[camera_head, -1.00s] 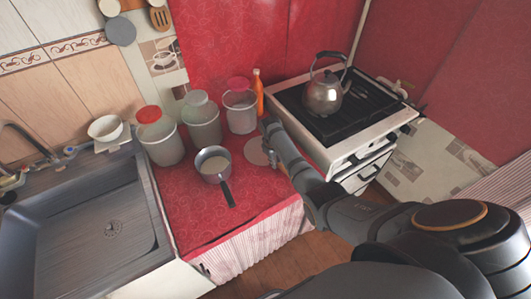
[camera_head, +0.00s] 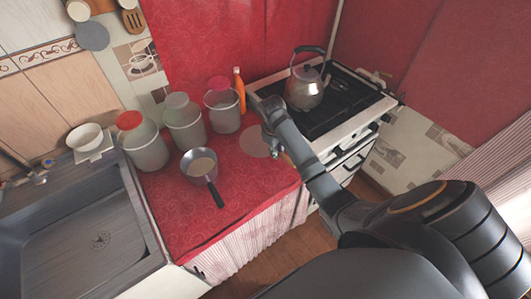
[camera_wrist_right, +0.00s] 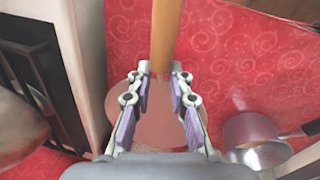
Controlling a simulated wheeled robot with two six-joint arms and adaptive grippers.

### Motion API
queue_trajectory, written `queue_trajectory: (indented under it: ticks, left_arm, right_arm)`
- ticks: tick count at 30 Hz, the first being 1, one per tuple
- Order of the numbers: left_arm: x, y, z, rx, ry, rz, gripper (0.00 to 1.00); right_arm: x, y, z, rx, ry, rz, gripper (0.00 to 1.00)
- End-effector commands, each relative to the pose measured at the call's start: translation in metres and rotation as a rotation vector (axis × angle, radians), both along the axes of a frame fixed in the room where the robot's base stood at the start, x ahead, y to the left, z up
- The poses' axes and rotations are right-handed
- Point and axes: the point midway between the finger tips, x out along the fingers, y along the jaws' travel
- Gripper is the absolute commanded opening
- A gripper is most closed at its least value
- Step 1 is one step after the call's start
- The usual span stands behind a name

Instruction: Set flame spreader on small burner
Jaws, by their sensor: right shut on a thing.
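The flame spreader is a flat, pinkish-grey disc (camera_head: 251,144) with a wooden handle. In the head view the disc is over the red counter, just left of the stove. My right gripper (camera_head: 277,149) is at its handle side, partly hidden by my arm. In the right wrist view my right gripper (camera_wrist_right: 160,76) is shut on the wooden handle (camera_wrist_right: 166,35), with the disc (camera_wrist_right: 150,130) behind the fingers. I cannot tell whether the disc touches the counter. The stove (camera_head: 346,118) has dark grates; I cannot make out which burner is small. My left gripper is out of view.
A metal kettle (camera_head: 304,90) stands on the stove's back left area. A saucepan (camera_head: 199,166) sits left of the disc, its handle toward me. Several lidded canisters (camera_head: 184,124) and an orange bottle (camera_head: 239,88) line the back. The sink (camera_head: 75,230) is at left.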

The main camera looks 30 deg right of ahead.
Motion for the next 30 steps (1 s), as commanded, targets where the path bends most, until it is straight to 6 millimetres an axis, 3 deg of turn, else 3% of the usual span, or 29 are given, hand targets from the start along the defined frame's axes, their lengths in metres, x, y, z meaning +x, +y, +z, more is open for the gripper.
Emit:
queue_trajectory:
  ticks: [4, 10, 30]
  left_arm:
    - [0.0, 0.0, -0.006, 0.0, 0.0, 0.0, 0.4]
    - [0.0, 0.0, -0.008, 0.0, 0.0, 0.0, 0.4]
    - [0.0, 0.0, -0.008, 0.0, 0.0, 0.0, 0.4]
  right_arm:
    - [-0.035, -0.015, 0.014, -0.007, 0.0, 0.002, 0.0]
    - [-0.06, -0.023, 0.027, -0.003, 0.0, 0.001, 0.0]
    - [-0.065, -0.024, 0.03, 0.001, -0.001, 0.001, 0.0]
